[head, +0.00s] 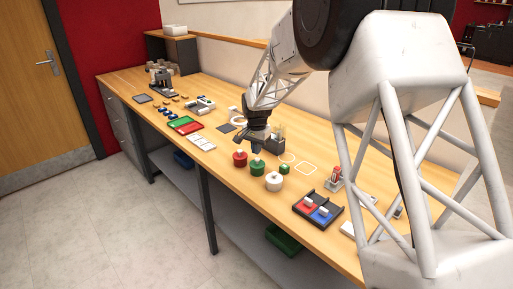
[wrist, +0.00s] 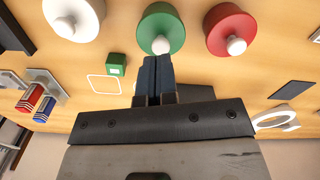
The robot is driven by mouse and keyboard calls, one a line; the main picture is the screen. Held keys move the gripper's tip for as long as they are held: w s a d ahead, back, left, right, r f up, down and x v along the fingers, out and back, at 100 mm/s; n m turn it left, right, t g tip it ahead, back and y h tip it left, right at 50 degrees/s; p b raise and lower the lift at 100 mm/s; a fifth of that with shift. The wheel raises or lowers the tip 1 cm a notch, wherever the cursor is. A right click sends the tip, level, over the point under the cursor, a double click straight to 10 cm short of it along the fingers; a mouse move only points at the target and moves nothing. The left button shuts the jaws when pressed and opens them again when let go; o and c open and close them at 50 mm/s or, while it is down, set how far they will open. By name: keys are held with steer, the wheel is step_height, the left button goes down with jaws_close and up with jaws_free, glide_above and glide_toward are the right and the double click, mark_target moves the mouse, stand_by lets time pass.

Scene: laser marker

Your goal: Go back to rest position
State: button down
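My gripper (head: 257,143) hangs over the wooden workbench (head: 225,165) in the head view, above and behind the jars. In the wrist view its two dark fingers (wrist: 157,75) lie side by side, shut, with nothing visible between them. Their tips appear close to the green jar (wrist: 160,22). The red jar (wrist: 230,25) is to the right and the white jar (wrist: 72,12) to the left. In the head view the red jar (head: 240,160), green jar (head: 257,168) and white jar (head: 274,182) stand in a row below my gripper.
A green cube (wrist: 116,65) lies beside a white square outline (wrist: 103,83). A dark tray (head: 318,209) with red and blue parts sits near the bench's front edge. A dark holder (head: 275,145) stands just behind my gripper. Red and green trays (head: 186,125) lie farther left.

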steer(key=shift+f, duration=1.45)
steer(key=shift+r, duration=0.1)
stand_by(0.4)
steer(key=shift+r, duration=3.4)
